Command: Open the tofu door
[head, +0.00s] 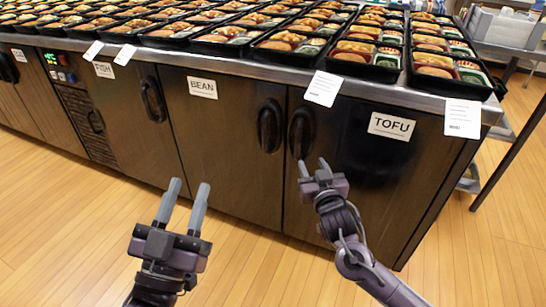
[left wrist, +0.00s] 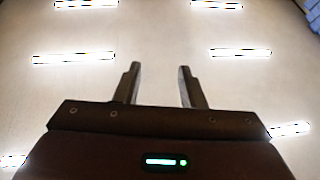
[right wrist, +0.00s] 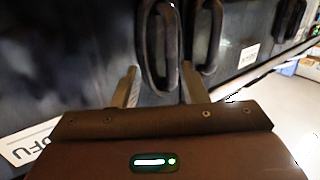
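The tofu door (head: 345,185) is a dark panel at the right end of the counter, and it is shut. It bears a white TOFU label (head: 391,126) and a dark oval handle (head: 301,132) near its left edge. My right gripper (head: 313,166) is open just below this handle in the head view. In the right wrist view the handle (right wrist: 160,45) lies ahead, its near end between the open fingers (right wrist: 158,88); contact cannot be told. My left gripper (head: 187,192) is open and empty in front of the bean door. The left wrist view shows its empty fingers (left wrist: 156,85).
The bean door (head: 230,140) with its own handle (head: 270,125) is just left of the tofu door. The fish door (head: 128,115) is further left. Bento trays (head: 450,85) cover the counter top, with paper cards (head: 323,88) at its edge. The wooden floor in front is clear.

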